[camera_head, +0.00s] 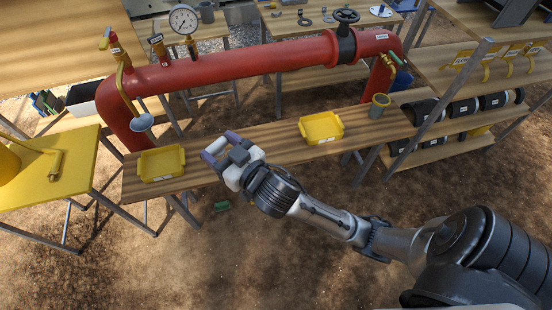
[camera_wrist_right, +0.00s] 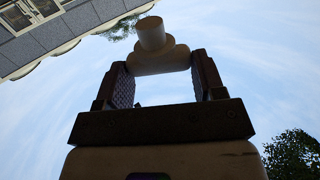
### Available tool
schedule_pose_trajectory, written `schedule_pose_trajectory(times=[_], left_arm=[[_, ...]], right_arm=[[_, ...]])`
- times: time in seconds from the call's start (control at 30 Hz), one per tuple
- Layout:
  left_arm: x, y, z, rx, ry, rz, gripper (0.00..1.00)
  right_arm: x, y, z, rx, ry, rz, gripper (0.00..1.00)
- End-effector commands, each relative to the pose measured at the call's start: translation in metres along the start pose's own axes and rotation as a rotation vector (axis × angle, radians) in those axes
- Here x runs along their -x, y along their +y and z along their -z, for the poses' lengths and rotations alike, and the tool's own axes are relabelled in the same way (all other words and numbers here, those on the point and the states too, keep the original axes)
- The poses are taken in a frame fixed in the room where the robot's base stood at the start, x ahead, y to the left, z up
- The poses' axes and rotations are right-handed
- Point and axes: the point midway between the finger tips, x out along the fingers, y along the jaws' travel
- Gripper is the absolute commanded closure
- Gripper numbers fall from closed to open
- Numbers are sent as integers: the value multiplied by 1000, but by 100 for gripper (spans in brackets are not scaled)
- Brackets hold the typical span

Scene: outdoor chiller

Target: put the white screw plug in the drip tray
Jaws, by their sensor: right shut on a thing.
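My right gripper (camera_head: 220,147) is shut on the white screw plug (camera_head: 216,146), over the wooden bench between two yellow trays. In the right wrist view the white plug (camera_wrist_right: 152,36) sits between the fingertips, its round narrower end pointing away from the gripper (camera_wrist_right: 155,72). One yellow tray (camera_head: 162,176) lies on the bench to the left of the gripper. The other yellow tray (camera_head: 323,141) lies to the right of it. Their labels are too small to read, so I cannot tell which is the drip tray. My left gripper is out of view.
A red pipe (camera_head: 230,65) with a valve and a gauge (camera_head: 184,19) runs above and behind the bench (camera_head: 270,140). A small funnel cup (camera_head: 141,123) hangs behind the left tray. A grey-yellow cup (camera_head: 377,106) stands at the bench's right end. A green object (camera_head: 221,206) lies on the ground.

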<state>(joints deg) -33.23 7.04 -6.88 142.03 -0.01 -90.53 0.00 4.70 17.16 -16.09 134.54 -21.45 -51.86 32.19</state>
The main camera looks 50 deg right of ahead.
Motion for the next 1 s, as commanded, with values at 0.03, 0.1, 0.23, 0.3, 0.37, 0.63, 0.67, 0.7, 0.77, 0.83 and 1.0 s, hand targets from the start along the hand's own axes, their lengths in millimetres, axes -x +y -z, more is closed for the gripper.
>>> schedule_pose_trajectory(times=[0.03,0.1,0.23,0.3,0.37,0.63,0.67,0.7,0.77,0.83,1.0], left_arm=[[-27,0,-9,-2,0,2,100],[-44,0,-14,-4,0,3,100],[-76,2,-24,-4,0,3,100],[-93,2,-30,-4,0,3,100],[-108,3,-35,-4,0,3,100],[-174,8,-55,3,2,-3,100],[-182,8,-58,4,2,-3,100],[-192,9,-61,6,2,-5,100],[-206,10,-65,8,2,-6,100],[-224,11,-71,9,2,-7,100],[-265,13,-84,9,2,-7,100]], right_arm=[[-2,4,-30,0,-1,-11,80],[-4,11,-51,-1,-2,-28,80],[-10,25,-92,-1,-1,-62,80],[-14,34,-116,1,-3,-87,80],[-17,42,-136,0,-3,-110,80],[-32,90,-232,0,-3,-241,80],[-34,96,-243,-1,-4,-257,80],[-36,105,-258,-1,-4,-280,80],[-39,119,-281,-1,-4,-316,80],[-42,136,-308,-1,-5,-358,80],[-47,186,-377,0,-5,-476,80]])
